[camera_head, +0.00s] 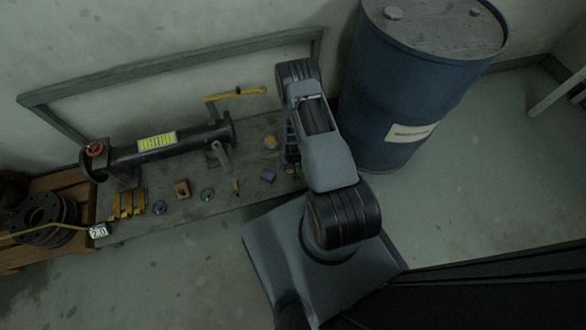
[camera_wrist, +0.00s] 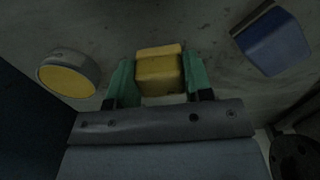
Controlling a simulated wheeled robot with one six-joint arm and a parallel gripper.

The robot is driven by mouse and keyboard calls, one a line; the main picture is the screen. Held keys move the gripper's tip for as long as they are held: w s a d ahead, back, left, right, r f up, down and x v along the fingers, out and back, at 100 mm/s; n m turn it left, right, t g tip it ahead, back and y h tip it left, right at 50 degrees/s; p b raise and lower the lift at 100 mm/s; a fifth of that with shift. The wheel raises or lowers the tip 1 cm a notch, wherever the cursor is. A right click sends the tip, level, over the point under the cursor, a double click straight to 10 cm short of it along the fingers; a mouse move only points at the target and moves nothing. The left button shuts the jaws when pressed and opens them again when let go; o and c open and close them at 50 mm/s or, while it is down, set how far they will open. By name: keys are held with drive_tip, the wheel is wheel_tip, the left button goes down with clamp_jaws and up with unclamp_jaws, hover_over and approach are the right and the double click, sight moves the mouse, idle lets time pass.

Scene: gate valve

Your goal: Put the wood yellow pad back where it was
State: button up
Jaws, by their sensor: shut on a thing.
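The yellow pad (camera_wrist: 160,72), a small block, sits between the green fingertips of my gripper (camera_wrist: 158,84) in the wrist view. My gripper is shut on it. I cannot tell whether the pad touches the surface below. In the head view my gripper is over the right end of the grey bench (camera_head: 222,200). There my arm largely hides the gripper and the pad.
A yellow-faced round piece (camera_wrist: 68,76) lies left of my gripper and a blue block (camera_wrist: 266,40) lies right. Several small pieces stand along the bench, before a dark pipe (camera_head: 190,142). A blue drum (camera_head: 385,95) stands close right of my arm.

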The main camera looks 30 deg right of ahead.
wheel_tip(320, 180, down, 2)
drive_tip(key=shift+b, duration=0.5)
drive_tip(key=shift+a+r, duration=0.1)
drive_tip(key=o, duration=0.9)
